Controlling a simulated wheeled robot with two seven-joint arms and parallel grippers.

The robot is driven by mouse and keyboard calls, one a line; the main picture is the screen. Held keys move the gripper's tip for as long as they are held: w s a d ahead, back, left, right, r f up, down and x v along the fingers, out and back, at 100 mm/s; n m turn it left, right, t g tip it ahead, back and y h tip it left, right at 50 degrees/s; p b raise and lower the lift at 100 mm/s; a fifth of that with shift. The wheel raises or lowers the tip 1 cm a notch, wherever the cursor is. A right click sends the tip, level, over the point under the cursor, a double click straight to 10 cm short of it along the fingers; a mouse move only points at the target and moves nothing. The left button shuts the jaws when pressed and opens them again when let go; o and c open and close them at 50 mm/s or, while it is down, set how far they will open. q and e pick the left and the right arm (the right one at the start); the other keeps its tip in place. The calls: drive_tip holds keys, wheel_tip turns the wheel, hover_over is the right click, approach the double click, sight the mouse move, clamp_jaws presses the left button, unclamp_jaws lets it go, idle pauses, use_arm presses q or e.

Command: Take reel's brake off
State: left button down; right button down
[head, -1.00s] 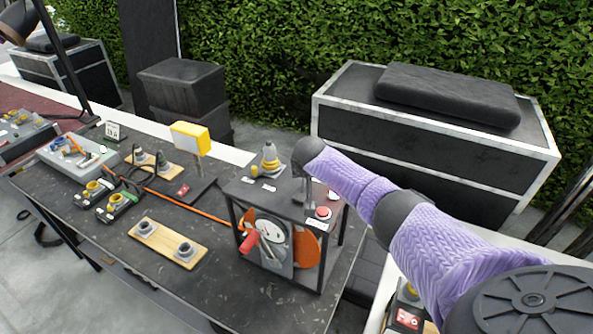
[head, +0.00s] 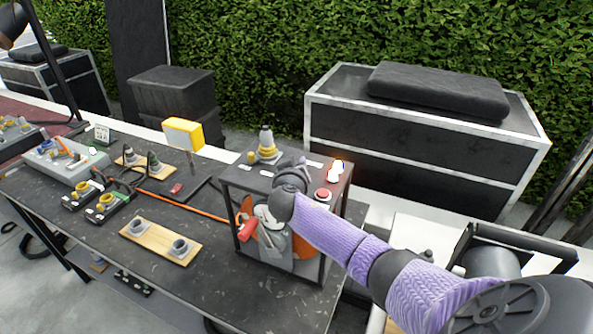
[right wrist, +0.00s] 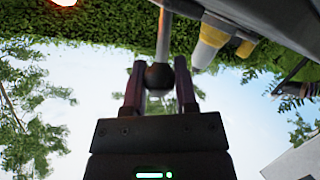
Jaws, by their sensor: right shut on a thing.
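The reel, with orange flanges (head: 302,244) and a red crank grip (head: 248,230), sits inside a black box frame (head: 325,248) at the table's right end. My right gripper (head: 300,170) is low over the frame's top, partly hidden behind my own wrist. In the right wrist view, its two fingers (right wrist: 159,82) are shut on a dark ball knob (right wrist: 158,74) on a metal rod (right wrist: 164,35), which looks like the brake lever. In the head view the knob is hidden. A lamp (head: 337,168) on the frame's top glows. My left gripper is out of view.
A red button (head: 323,193) and a grey-yellow cone fitting (head: 266,144) are close to the gripper. An orange cable (head: 190,203) runs left from the reel. A wooden board (head: 159,240) with two sockets lies left of it. Black cases (head: 430,150) stand behind.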

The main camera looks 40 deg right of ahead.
drive_tip(key=shift+a+f, duration=0.1)
idle(0.5)
drive_tip(key=shift+c, duration=1.9)
unclamp_jaws()
drive_tip(key=v, duration=1)
drive_tip(key=shift+f, duration=0.2)
drive_tip(key=shift+s, duration=0.1)
